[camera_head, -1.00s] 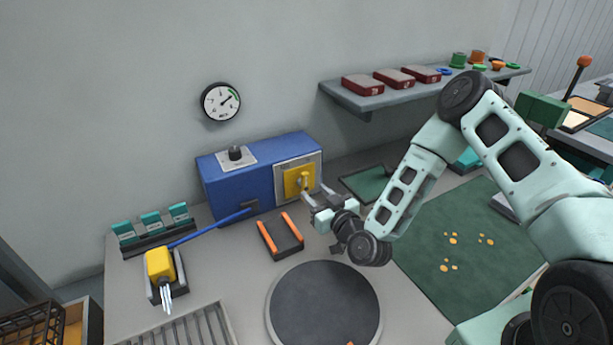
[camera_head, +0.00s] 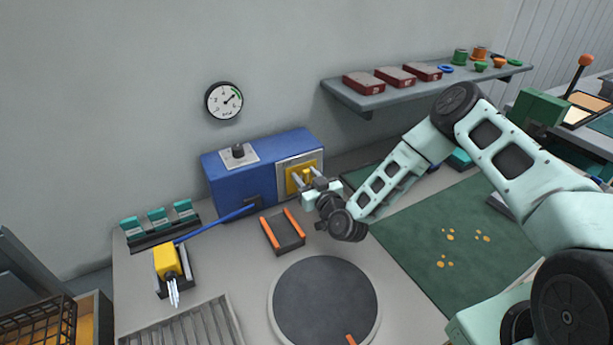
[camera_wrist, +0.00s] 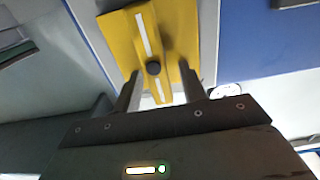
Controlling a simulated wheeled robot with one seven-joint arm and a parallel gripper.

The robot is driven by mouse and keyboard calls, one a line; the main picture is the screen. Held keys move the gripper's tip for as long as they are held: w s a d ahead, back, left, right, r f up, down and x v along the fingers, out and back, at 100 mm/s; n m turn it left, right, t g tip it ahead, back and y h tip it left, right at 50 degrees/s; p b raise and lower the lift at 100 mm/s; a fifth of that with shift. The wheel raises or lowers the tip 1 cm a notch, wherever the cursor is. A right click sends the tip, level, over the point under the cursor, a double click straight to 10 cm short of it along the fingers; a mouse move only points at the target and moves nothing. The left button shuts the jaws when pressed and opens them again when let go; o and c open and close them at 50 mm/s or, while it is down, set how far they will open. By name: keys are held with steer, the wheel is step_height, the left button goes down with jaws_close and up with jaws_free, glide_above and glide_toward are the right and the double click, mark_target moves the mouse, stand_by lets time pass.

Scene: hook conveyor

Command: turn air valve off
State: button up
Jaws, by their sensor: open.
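The air valve is a yellow plate with a yellow handle (camera_wrist: 152,55) on the front of a blue box (camera_head: 228,183). In the wrist view the handle carries a white stripe and a dark round hub, and it points toward my gripper. My gripper (camera_wrist: 160,88) is open, with one finger on each side of the handle's near end. I cannot tell whether the fingers touch it. In the head view my gripper (camera_head: 305,178) is right at the yellow plate (camera_head: 293,181) and partly hides it. A round gauge (camera_head: 223,100) hangs on the wall above the box.
A black knob (camera_head: 238,151) sits on top of the box. A black holder with orange edges (camera_head: 283,232), a round dark turntable (camera_head: 323,300) and a yellow tool (camera_head: 166,261) are on the table. A shelf (camera_head: 375,97) with red boxes is above right.

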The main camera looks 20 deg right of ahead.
jaws_close()
steer(key=shift+f+m+b, duration=0.1)
steer(key=shift+m+b, duration=0.2)
steer(key=shift+b, duration=0.15)
steer(key=m+b, duration=0.3)
steer(key=d+m+b, duration=0.1)
steer(key=shift+w+d+f+m, duration=0.1)
steer(key=shift+f+m, duration=0.15)
steer(key=shift+m, duration=0.05)
steer(key=m+b, duration=0.4)
steer(key=shift+w+d+f+m, duration=0.1)
steer(key=shift+d+f+m, duration=0.2)
steer(key=shift+d, duration=0.1)
steer(key=m+b, duration=0.3)
steer(key=shift+d+f+m, duration=0.2)
steer(key=shift+f+m, duration=0.1)
steer(key=shift+f, duration=0.05)
steer(key=shift+f+m+b, duration=0.15)
steer(key=shift+m+b, duration=0.65)
steer(key=shift+m, duration=0.3)
steer(key=shift+f+m+b, duration=0.15)
steer(key=shift+m+b, duration=0.6)
steer(key=shift+m, duration=0.35)
